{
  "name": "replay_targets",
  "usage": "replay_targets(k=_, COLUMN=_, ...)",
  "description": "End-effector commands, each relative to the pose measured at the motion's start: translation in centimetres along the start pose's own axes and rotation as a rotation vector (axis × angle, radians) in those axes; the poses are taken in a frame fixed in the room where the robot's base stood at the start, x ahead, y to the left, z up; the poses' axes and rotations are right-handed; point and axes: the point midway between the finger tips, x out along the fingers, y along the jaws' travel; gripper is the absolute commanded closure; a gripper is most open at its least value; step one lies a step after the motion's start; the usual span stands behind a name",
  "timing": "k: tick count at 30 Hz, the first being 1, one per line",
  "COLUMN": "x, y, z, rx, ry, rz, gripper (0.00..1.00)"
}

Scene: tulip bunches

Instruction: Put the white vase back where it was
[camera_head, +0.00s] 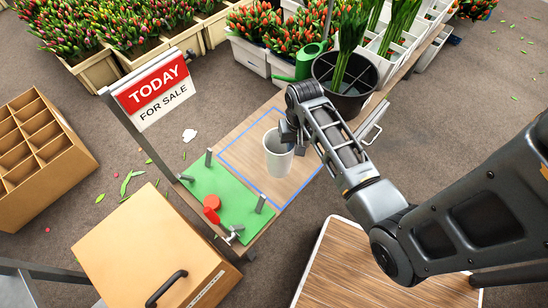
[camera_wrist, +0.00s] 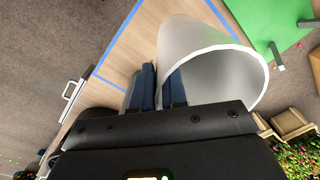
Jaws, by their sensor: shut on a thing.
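The white vase (camera_head: 277,160) is an open, tapered cup that looks upright. In the head view it appears over the blue-taped rectangle (camera_head: 236,163) on the wooden table. I cannot tell whether its base touches the wood. My gripper (camera_head: 293,138) is shut on the vase's rim at its far right side. In the wrist view the vase (camera_wrist: 205,58) shows its open mouth. There my gripper (camera_wrist: 160,80) has one finger outside the wall and the other inside the mouth.
A green mat (camera_head: 240,205) with a red round item (camera_head: 211,201) and small posts lies nearer on the table. A black bucket (camera_head: 348,104) of stems and a green watering can (camera_head: 306,62) stand behind. A sale sign (camera_head: 152,88) rises at left.

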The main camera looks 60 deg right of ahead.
Motion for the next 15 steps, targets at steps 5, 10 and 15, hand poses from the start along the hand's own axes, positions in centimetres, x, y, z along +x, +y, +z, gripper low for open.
replay_targets(k=5, x=2.1, y=-3.2, z=-1.0, rx=-0.003, ry=0.000, rz=-0.001, gripper=1.00)
replay_targets(k=10, x=3.2, y=-4.8, z=-1.4, rx=-0.002, ry=0.001, rz=-0.001, gripper=1.00)
replay_targets(k=15, x=4.5, y=-5.0, z=-1.5, rx=0.000, ry=-0.001, rz=0.000, gripper=1.00)
